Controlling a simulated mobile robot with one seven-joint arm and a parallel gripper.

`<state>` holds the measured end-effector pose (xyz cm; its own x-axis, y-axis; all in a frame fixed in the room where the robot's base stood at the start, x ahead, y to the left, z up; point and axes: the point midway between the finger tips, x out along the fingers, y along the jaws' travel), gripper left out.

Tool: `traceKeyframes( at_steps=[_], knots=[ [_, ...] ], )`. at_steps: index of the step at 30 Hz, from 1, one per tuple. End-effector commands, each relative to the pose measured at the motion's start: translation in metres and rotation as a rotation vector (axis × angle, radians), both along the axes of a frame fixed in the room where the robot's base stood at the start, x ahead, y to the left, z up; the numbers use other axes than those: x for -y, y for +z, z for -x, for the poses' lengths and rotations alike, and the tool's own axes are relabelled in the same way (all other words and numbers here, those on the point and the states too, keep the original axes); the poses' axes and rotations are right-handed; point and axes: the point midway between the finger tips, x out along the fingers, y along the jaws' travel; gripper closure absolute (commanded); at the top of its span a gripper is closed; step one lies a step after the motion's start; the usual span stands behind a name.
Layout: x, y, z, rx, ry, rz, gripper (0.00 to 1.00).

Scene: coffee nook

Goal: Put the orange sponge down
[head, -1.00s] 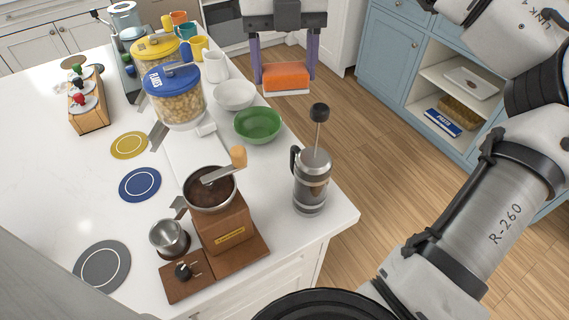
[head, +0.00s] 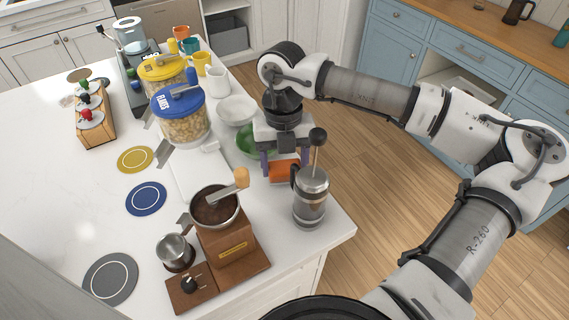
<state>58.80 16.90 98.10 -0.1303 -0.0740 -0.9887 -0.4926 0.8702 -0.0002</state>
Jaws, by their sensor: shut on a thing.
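The orange sponge (head: 282,173) is between the purple fingers of my gripper (head: 283,169), which is shut on it. My gripper points down at the right edge of the white counter, between the green bowl (head: 243,143) and the French press (head: 311,198). The press's plunger knob and handle partly cover the gripper and sponge. I cannot tell whether the sponge touches the counter.
A white bowl (head: 237,110) stands behind the green bowl, which my gripper partly hides. A coffee grinder (head: 222,225) and a blue-lidded jar (head: 180,116) stand to the left. Wooden floor (head: 390,185) lies right of the counter.

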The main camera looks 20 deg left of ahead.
Motion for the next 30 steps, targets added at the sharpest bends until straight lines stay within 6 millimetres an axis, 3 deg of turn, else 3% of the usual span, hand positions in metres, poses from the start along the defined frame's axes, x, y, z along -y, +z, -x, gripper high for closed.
traceKeyframes(
  at_steps=[5,17,18,22,30],
  knots=[
    [0.000,-0.017,0.001,-0.002,0.002,-0.001,0.59],
    [0.000,-0.022,0.000,0.000,0.001,0.000,0.59],
    [0.000,-0.021,0.000,0.000,0.001,0.000,0.34],
    [0.000,-0.020,0.000,0.000,0.001,0.000,0.17],
    [0.000,-0.020,0.000,0.000,0.001,0.000,0.16]
  ],
)
